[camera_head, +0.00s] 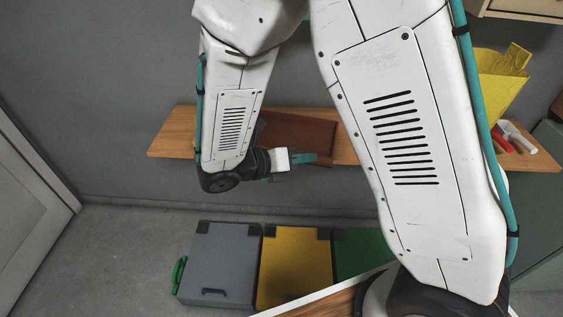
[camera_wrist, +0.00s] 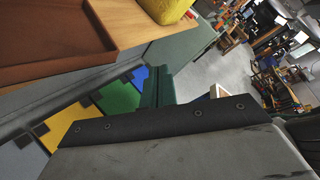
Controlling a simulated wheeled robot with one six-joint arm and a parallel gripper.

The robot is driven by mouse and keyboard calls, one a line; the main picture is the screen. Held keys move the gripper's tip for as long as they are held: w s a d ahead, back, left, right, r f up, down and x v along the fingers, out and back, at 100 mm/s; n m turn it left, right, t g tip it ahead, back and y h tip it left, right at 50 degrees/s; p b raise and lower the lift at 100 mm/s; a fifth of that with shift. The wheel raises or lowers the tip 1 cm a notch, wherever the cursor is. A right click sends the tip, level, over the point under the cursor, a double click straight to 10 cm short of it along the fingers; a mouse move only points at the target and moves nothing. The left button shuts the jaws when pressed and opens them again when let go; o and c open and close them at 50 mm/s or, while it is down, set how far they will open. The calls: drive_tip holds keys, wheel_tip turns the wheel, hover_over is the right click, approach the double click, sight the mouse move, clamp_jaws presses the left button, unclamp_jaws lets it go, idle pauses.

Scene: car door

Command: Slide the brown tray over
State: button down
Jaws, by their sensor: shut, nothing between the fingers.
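The brown tray (camera_head: 302,131) lies on a wooden wall shelf (camera_head: 172,140). My arm hides part of it in the head view. In the wrist view the tray (camera_wrist: 50,32) fills the top left, with its raised rim and one corner showing. My gripper (camera_head: 312,159), with teal fingers, is shut and empty near the shelf's front edge, in front of the tray in the head view. In the wrist view the fingers (camera_wrist: 160,88) point past the tray's right side and look apart from it. I cannot tell the exact gap.
A yellow container (camera_head: 500,82) stands on the right of the shelf, near red and white handled items (camera_head: 510,137). Below on the floor are a grey box (camera_head: 222,262), a yellow box (camera_head: 295,268) and a green box (camera_head: 360,253). The shelf's left end is bare.

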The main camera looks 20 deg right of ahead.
drive_tip(key=w+a+f+n+t, duration=0.3)
drive_tip(key=a+f+n+t, duration=0.6)
drive_tip(key=f+n, duration=0.5)
drive_tip(key=w+d+r+n, duration=0.1)
drive_tip(key=w+d, duration=0.7)
drive_tip(key=w, duration=0.2)
drive_tip(key=shift+y, duration=0.3)
drive_tip(key=shift+w, duration=0.1)
drive_tip(key=w, duration=0.3)
drive_tip(key=shift+w+d, duration=0.1)
drive_tip(key=shift+w, duration=0.1)
